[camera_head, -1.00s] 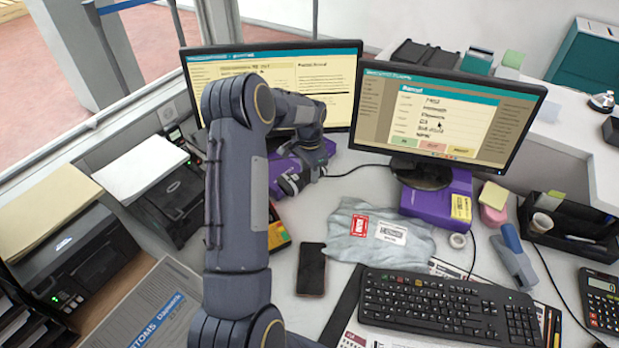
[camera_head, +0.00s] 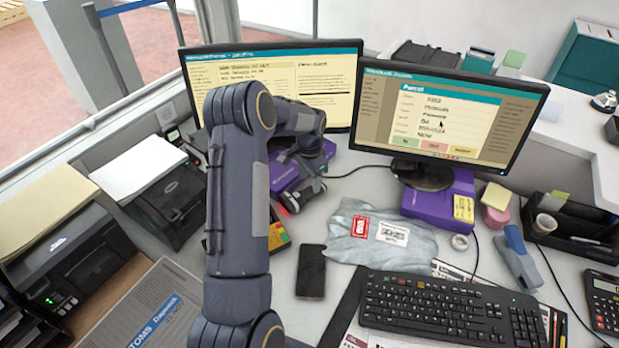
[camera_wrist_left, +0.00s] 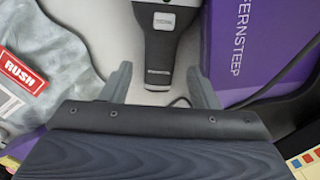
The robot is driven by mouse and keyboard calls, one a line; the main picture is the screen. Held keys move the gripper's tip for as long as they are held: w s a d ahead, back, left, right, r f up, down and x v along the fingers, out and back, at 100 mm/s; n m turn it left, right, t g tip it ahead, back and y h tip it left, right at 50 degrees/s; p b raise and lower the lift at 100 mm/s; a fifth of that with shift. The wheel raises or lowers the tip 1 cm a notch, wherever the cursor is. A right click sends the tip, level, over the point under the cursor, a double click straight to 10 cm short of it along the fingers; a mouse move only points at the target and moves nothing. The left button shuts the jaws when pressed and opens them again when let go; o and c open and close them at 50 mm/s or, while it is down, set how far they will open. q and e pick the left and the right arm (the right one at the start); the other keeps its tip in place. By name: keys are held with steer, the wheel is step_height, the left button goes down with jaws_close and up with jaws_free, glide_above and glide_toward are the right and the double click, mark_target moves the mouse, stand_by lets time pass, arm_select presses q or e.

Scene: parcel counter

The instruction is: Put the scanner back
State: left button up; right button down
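The scanner (camera_wrist_left: 159,45) shows in the left wrist view as a dark tapering handle below a pale head cut off by the top edge. My left gripper (camera_wrist_left: 160,80) is open, with its two grey fingers on either side of the handle's end and a visible gap on each side. In the head view the left gripper (camera_head: 309,170) is over the back of the counter beside a purple box (camera_head: 284,174), with the scanner (camera_head: 298,198) just in front, small and partly hidden. My right gripper is not in view.
A grey parcel bag (camera_head: 375,235) lies right of the scanner, and a phone (camera_head: 311,271) lies in front. Two monitors (camera_head: 450,118) stand behind. A keyboard (camera_head: 450,308), a blue-grey handled tool (camera_head: 517,258) and a black tray (camera_head: 570,225) occupy the right. Printers (camera_head: 65,260) stand at left.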

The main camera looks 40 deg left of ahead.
mark_target(310, 190)
arm_select(q)
steer(key=shift+o, duration=0.3)
step_height(310, 190, up, 13)
steer(key=s+d+r+n+t, duration=0.1)
steer(key=s+d+r, duration=0.4)
steer(key=r, duration=0.2)
steer(key=s+d+r+n+t+h, duration=0.2)
steer(key=s+d+r+t, duration=0.15)
steer(key=s+d, duration=1)
steer(key=s+d+f+n+h, duration=0.1)
steer(key=s+d, duration=0.1)
steer(key=s, duration=0.3)
steer(key=s+d+f+n+t, duration=0.1)
steer(key=s+d+f, duration=0.1)
steer(key=s, duration=0.3)
steer(key=shift+d+f+h, duration=0.15)
steer(key=shift+d+h, duration=0.2)
steer(key=shift+h, duration=0.05)
